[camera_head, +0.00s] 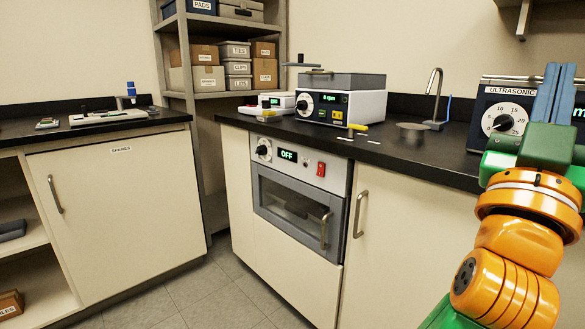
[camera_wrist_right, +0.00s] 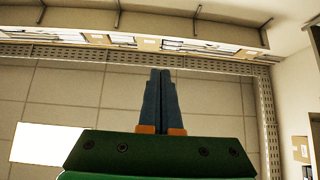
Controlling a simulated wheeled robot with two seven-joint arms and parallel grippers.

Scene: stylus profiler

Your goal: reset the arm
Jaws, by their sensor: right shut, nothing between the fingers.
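My right arm, orange and green, comes in at the right edge of the head view. Its gripper (camera_head: 553,92) points upward in front of the ultrasonic unit (camera_head: 500,112), with its blue fingers together and nothing between them. In the right wrist view the same gripper (camera_wrist_right: 161,75) shows two blue fingers side by side, touching, pointing at the ceiling. It touches nothing that I can see. My left gripper is in neither view.
The black counter (camera_head: 420,160) holds a boxy device with a green display (camera_head: 340,105), a small white device (camera_head: 272,103), a round grey disc (camera_head: 412,131) and a tap (camera_head: 434,95). An oven marked OFF (camera_head: 290,200) sits below. A shelf (camera_head: 222,94) stands behind. The floor (camera_head: 225,285) is clear.

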